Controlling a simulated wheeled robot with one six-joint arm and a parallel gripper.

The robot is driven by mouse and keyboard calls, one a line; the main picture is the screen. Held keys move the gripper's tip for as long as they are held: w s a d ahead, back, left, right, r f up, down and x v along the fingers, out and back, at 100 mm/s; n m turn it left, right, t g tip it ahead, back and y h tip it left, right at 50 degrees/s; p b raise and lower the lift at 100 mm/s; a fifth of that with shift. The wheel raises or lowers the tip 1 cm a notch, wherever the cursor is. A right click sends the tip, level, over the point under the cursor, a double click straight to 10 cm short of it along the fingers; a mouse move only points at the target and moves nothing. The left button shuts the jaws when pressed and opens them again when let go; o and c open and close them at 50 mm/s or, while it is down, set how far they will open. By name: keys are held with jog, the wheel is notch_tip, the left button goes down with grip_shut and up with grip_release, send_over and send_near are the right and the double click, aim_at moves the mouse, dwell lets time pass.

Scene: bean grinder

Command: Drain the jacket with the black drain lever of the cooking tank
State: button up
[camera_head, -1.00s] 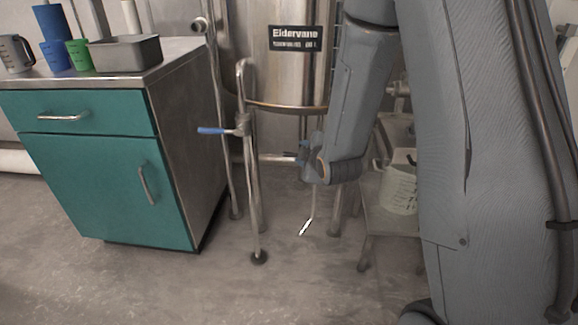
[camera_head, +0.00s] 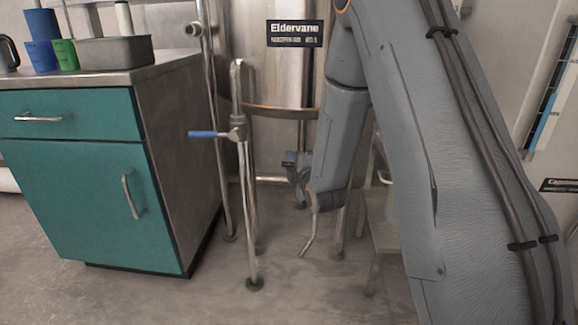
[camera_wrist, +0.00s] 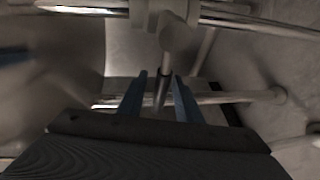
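The cooking tank (camera_head: 265,75), a steel vessel with a black "Eldervane" label, stands at the back centre of the head view. My gripper (camera_head: 290,162) is low in front of the tank's underside, beside the thin pipes. In the wrist view my gripper (camera_wrist: 160,88) has its two blue-grey fingers apart. A dark, narrow lever (camera_wrist: 161,92) hanging from a pale valve body (camera_wrist: 172,38) shows between them. It looks like the black drain lever; I cannot tell whether a finger touches it. In the head view my arm hides this lever.
A blue-handled valve (camera_head: 208,134) sits on a standing pipe left of my arm. A teal cabinet (camera_head: 90,200) with cups and a metal tray (camera_head: 114,52) on top stands at left. A bent outlet pipe (camera_head: 308,238) hangs below my gripper. Floor in front is clear.

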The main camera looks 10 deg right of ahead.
jog(key=shift+w+f, duration=0.15)
jog(key=shift+w, duration=0.75)
jog(key=shift+c, duration=0.5)
grip_shut()
jog(key=shift+a, duration=0.1)
